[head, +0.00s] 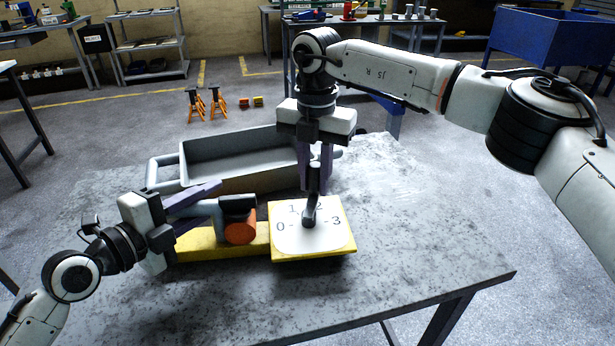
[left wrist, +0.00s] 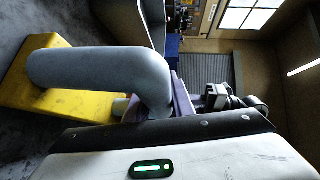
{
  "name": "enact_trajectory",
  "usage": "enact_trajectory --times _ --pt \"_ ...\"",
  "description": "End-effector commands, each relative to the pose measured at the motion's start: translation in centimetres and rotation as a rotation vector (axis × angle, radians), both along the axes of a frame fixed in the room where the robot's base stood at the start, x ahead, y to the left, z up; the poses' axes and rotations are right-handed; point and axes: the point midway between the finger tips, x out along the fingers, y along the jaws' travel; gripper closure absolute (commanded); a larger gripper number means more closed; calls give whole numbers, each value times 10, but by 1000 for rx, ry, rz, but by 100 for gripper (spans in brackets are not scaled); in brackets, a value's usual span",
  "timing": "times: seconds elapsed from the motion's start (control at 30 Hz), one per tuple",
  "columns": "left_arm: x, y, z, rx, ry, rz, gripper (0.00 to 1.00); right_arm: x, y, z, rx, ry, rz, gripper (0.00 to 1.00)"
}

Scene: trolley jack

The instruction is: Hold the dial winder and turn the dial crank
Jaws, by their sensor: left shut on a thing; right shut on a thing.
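The dial winder has a yellow base (head: 200,246), a grey bar handle (head: 204,209), an orange round part (head: 240,229) and a tilted yellow-edged dial plate (head: 336,228) with numbers from 0 to 3. The dark dial crank (head: 310,217) stands at the plate's middle, its grip rising upright. My left gripper (head: 208,205) is shut on the grey handle from the left. In the left wrist view the bent handle (left wrist: 100,75) rises from the yellow base (left wrist: 35,85). My right gripper (head: 314,174) points down from above and is shut on the crank's grip, partly hiding it.
The winder stands on a grey worktable (head: 420,225). A grey tray with a side handle (head: 228,158) lies behind it, close to both grippers. The table's right side is clear. Orange jack stands (head: 206,103) and a blue bin (head: 550,45) are beyond the table.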

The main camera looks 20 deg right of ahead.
Motion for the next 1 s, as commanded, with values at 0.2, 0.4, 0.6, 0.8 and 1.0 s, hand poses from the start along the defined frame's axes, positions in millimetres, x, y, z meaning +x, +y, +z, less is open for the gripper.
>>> enact_trajectory --times 0.2,0.4,0.6,0.8,1.0 --pt "1 2 -1 1 2 3 100 -1 -11 1 -7 -4 -113 100" --pt "1 2 -1 2 3 4 100 -3 -13 1 -7 -3 -161 100" --pt "1 3 -1 3 2 5 100 -4 -14 1 -7 -3 -173 100" --pt "1 3 -1 3 2 5 100 -4 -14 1 -8 -2 -171 100" --pt "2 3 -1 3 0 6 100 -4 -12 1 -6 -1 -168 60"
